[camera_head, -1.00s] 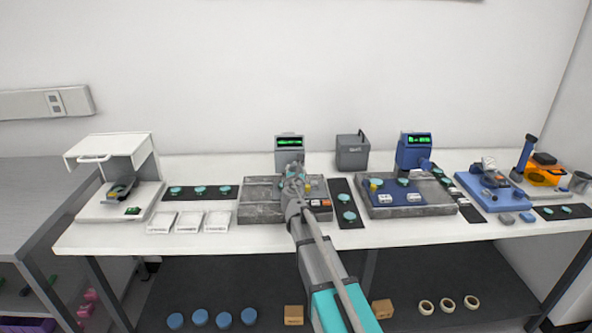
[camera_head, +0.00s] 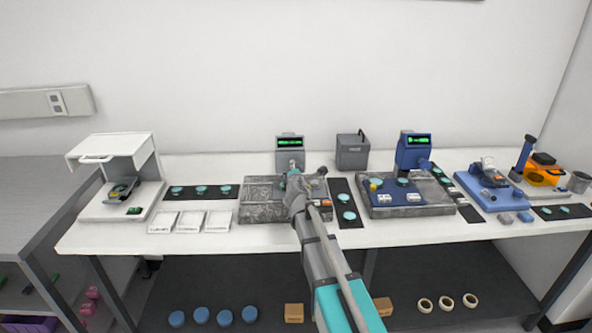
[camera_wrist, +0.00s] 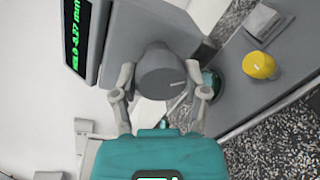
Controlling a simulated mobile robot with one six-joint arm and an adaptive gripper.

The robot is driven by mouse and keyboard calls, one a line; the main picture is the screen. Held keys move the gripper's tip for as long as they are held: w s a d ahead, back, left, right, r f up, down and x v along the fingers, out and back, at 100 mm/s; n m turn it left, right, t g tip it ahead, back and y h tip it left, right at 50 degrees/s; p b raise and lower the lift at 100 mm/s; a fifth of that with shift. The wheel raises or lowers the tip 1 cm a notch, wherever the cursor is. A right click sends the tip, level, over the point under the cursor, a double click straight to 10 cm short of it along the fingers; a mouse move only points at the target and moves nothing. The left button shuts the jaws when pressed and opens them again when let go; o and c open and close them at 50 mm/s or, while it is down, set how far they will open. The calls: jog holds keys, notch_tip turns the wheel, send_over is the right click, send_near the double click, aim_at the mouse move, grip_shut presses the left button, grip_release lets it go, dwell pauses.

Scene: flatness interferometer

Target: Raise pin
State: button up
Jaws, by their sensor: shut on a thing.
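In the wrist view, a dark grey round pin (camera_wrist: 160,72) stands out from the grey gauge (camera_wrist: 128,45). My gripper (camera_wrist: 160,98) has a finger on each side of the pin and is shut on it. The gauge's green display (camera_wrist: 80,38) reads about 0.27 mm; its first characters are unclear. A teal disc (camera_wrist: 211,82) shows just right of the pin, partly hidden by a finger. In the head view the gauge (camera_head: 290,160) stands at the back of a granite block (camera_head: 262,212), with my gripper (camera_head: 294,185) in front of it, hiding the pin.
A similar blue gauge (camera_head: 414,152) stands farther right. A dark mat (camera_head: 346,223) with teal discs lies between the two stations. A grey box (camera_head: 352,152) stands behind.

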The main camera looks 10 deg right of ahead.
jog(key=m, duration=0.3)
jog(key=shift+d+y, duration=0.1)
jog(key=shift+y, duration=0.2)
jog(key=shift+m+y, duration=0.3)
jog(key=shift+m, duration=1.5)
jog(key=o, duration=1.1)
jog(key=shift+o, duration=0.2)
